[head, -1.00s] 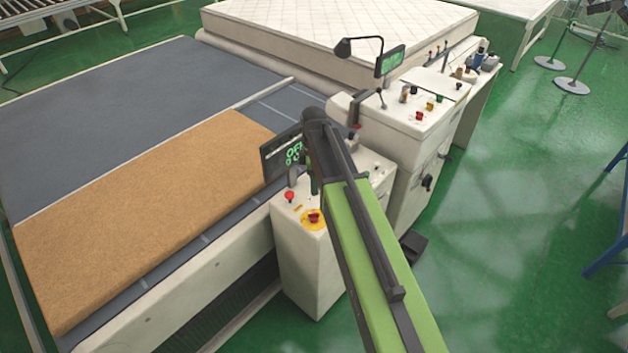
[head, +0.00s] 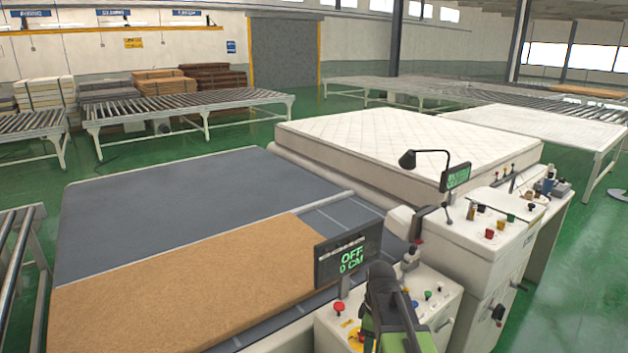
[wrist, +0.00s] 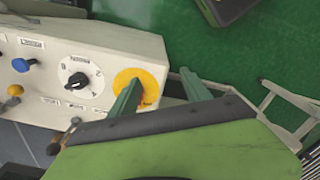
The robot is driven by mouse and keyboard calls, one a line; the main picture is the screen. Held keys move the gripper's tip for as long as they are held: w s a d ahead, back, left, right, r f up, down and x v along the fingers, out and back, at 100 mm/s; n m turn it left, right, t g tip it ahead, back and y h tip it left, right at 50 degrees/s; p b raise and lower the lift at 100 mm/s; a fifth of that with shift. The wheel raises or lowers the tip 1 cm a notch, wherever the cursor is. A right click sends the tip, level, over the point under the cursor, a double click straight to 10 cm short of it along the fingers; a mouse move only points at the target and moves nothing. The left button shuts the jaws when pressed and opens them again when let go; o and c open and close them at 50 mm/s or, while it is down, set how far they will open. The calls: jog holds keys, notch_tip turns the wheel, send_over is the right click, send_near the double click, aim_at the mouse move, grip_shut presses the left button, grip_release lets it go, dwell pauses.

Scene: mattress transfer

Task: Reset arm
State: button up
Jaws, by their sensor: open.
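My green arm (head: 415,341) reaches up from the bottom edge of the head view, in front of the near control box (head: 436,290). My gripper's fingers are not clear in the head view. In the wrist view my gripper (wrist: 160,88) shows two green fingers spread apart, with nothing between them. One finger overlaps the yellow disc (wrist: 148,80) of the control box and partly hides its red button. I cannot tell whether the finger touches it. A black rotary knob (wrist: 77,80) and a blue knob (wrist: 22,65) show beside it.
A display (head: 347,257) reads OFF, 0 CM. A brown slab (head: 190,290) lies on the grey table (head: 190,205). A white mattress (head: 400,140) lies behind. A second control cabinet (head: 485,235) stands to the right.

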jog(key=s+f+m, duration=0.2)
jog(key=s+m, duration=0.5)
jog(key=m, duration=0.5)
jog(key=shift+f+b, duration=0.35)
jog(key=shift+b, duration=0.1)
